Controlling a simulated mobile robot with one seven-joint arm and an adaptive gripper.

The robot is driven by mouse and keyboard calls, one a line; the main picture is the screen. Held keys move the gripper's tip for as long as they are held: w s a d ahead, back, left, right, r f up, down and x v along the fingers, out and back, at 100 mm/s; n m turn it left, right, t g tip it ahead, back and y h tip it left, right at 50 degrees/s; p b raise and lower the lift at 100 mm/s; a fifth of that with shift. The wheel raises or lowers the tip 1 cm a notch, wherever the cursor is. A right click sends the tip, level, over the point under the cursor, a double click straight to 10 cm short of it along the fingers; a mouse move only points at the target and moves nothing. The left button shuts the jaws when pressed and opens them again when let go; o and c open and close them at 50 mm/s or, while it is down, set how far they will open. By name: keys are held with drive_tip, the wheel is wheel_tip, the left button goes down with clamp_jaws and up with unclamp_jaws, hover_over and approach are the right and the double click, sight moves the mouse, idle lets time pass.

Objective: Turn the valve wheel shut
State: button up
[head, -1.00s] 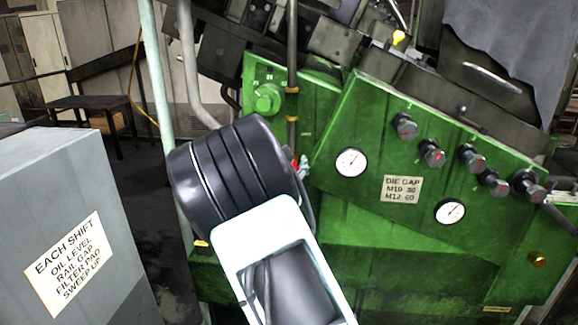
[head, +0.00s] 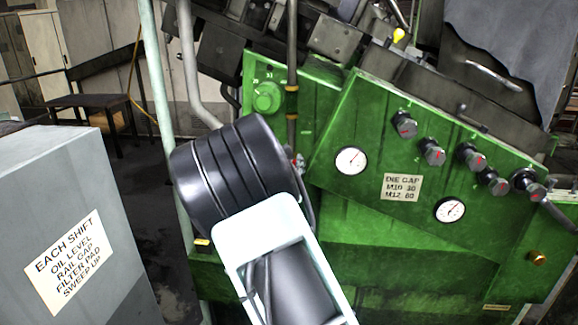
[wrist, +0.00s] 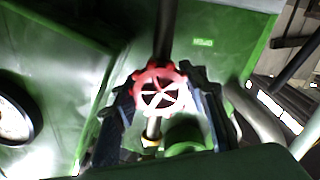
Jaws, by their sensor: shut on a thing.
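The red valve wheel (wrist: 160,91) shows in the middle of the wrist view, with a round rim and pale, brightly lit spokes. It sits on a dark vertical pipe (wrist: 167,35). My gripper (wrist: 160,84) is shut on the wheel, with one dark finger on its left side and one on its right.
The green machine panel (head: 330,215) stands close behind, with a left gauge (head: 351,160), a right gauge (head: 450,209) and several dark knobs (head: 432,152). A green knob (head: 267,97) is near the pipe. A grey cabinet (head: 60,185) stands at the left.

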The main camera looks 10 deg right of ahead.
drive_tip(key=shift+f+b, duration=0.15)
drive_tip(key=shift+b, duration=0.15)
drive_tip(key=shift+m+b, duration=0.8)
drive_tip(key=o, duration=1.2)
drive_tip(key=shift+r+p, duration=0.25)
drive_tip(key=shift+p, duration=0.2)
